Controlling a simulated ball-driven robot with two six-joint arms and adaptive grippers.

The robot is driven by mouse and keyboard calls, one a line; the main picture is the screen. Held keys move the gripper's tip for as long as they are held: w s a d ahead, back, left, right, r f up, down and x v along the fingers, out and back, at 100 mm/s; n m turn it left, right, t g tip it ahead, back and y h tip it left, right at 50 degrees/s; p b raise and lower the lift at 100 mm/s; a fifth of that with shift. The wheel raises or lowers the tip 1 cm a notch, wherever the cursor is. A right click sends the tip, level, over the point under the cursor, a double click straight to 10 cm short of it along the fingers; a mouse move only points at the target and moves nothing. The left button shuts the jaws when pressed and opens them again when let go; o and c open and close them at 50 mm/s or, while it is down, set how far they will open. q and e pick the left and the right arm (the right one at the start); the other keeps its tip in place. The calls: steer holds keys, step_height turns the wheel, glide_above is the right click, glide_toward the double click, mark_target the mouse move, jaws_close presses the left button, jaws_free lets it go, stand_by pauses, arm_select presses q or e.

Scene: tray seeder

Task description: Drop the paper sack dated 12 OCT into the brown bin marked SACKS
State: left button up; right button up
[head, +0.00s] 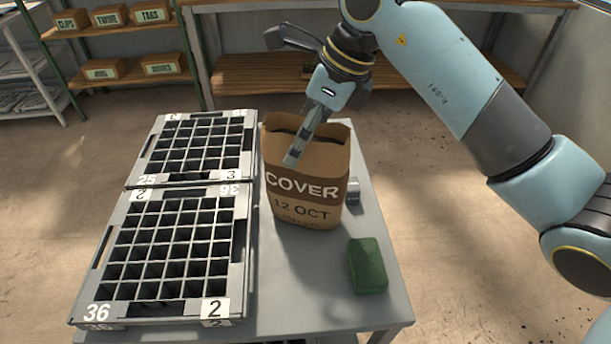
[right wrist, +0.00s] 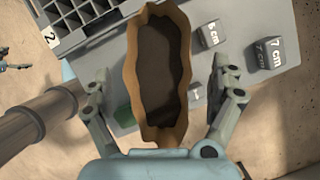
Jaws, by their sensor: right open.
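The brown paper sack (head: 312,211) stands upright on the grey table, marked COVER and 12 OCT, with its top open. In the right wrist view the sack (right wrist: 176,22) lies between the fingers, and its inside looks dark. My right gripper (head: 281,100) is open at the sack's mouth; one finger overlaps the sack's front in the head view. In the right wrist view my right gripper (right wrist: 168,88) has a finger on each side of the sack, with gaps visible. No bin marked SACKS shows in either view.
Two seed trays (head: 240,262) fill the table's left side. A green block (head: 367,266) lies at the front right. Grey blocks marked 5 cm (right wrist: 209,35) and 7 cm (right wrist: 267,54) stand beside the sack. Shelves with labelled boxes (head: 153,13) stand behind.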

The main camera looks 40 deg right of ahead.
steer(key=shift+f+b, duration=0.2)
steer(key=shift+b, duration=0.1)
stand_by(0.4)
steer(key=c, duration=1.5)
